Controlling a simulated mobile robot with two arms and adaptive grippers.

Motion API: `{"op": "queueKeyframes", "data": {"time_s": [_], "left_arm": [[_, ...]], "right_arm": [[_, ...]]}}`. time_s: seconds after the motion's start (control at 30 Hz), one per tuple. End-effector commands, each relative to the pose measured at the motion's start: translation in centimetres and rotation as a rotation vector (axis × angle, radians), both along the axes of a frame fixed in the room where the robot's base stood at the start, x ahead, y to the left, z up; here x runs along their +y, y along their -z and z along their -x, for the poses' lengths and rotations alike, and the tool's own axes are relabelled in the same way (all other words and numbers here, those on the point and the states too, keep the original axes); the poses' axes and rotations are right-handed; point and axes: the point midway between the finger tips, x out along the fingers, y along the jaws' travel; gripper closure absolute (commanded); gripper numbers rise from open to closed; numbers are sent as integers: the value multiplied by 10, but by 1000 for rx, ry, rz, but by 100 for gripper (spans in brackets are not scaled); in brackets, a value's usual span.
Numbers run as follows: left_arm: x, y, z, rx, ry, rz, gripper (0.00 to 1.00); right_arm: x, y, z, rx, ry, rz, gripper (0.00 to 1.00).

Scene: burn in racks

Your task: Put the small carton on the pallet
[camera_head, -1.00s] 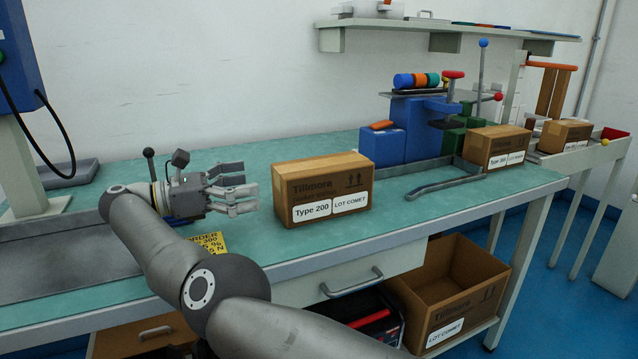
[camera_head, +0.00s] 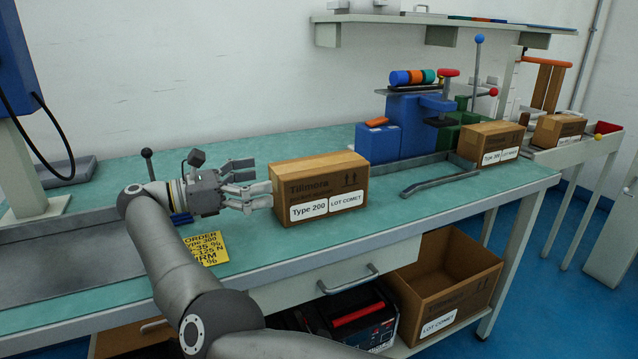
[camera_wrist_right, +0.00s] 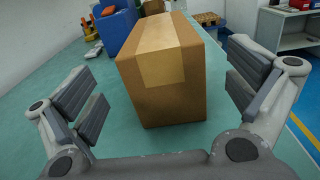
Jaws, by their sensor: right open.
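A brown carton (camera_head: 318,188) labelled "Type 200" and "LOT COMET" stands upright near the front edge of the green bench. In the right wrist view the same carton (camera_wrist_right: 163,80) shows its taped top and near end, between the spread fingers. My right gripper (camera_head: 262,188) is open, its fingertips at the carton's left end; contact is not clear. A wooden slatted piece that looks like a pallet (camera_wrist_right: 208,18) shows far off in the right wrist view. My left gripper is not in view.
A "Type 300" carton (camera_head: 491,143) and another carton (camera_head: 558,130) stand further right. A blue fixture (camera_head: 380,142) and a dark bent bar (camera_head: 438,183) lie behind and right. A yellow order card (camera_head: 206,247) lies near the front edge. An open box (camera_head: 470,300) sits below.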

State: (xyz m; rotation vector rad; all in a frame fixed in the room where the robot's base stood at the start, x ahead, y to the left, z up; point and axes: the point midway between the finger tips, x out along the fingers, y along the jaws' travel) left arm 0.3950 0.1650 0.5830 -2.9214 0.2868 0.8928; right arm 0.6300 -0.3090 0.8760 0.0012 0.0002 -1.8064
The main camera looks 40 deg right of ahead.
Motion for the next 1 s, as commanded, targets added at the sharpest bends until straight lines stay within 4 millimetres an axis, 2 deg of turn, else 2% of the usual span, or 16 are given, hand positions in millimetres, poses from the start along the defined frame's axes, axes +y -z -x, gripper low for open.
{"op": "queueKeyframes", "data": {"time_s": [0.1,0.43,0.8,1.0], "left_arm": [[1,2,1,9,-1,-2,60],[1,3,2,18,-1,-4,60],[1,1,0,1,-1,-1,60],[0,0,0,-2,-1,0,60]], "right_arm": [[-10,1,3,-1,2,0,0],[-24,1,6,-1,2,1,0],[-65,1,17,-1,3,1,0],[-70,0,17,0,0,2,0]]}}
